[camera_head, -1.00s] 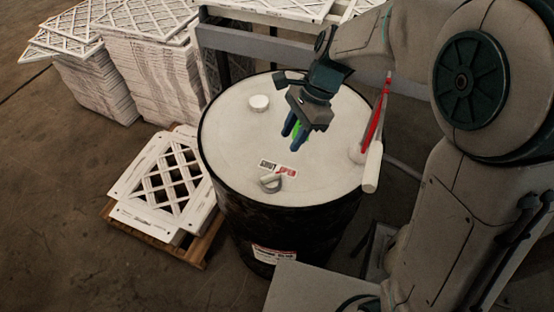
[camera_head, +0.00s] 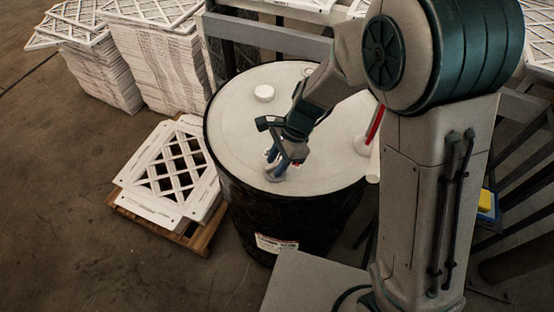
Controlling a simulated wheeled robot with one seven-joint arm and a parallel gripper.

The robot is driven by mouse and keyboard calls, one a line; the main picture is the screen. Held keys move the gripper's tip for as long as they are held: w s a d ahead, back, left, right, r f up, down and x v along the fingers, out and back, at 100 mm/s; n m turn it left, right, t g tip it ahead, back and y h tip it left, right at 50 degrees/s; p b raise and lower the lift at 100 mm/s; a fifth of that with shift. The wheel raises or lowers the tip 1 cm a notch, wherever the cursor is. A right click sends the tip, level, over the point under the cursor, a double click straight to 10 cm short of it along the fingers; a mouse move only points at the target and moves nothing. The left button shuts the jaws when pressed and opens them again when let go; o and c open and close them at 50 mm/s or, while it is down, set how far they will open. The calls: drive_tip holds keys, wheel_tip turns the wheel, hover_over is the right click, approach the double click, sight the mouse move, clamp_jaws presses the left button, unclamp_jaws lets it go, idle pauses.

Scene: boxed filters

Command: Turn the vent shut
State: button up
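The vent is a small round grey knob (camera_head: 272,177) near the front of the white lid (camera_head: 235,115) of a black drum (camera_head: 290,210). In the earlier frame it shows a raised grip bar beside a red and white label; now my gripper covers most of both. My gripper (camera_head: 277,168) points down with its blue fingertips right at the knob. I cannot tell whether the fingers touch it or how far apart they are.
A white cap (camera_head: 264,93) sits at the lid's back left. A red and white tool-like piece (camera_head: 370,135) stands at the lid's right edge. White filter frames (camera_head: 165,175) lie on a pallet at left, with tall filter stacks (camera_head: 170,65) behind. A grey rack (camera_head: 270,38) stands behind the drum.

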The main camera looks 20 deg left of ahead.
clamp_jaws()
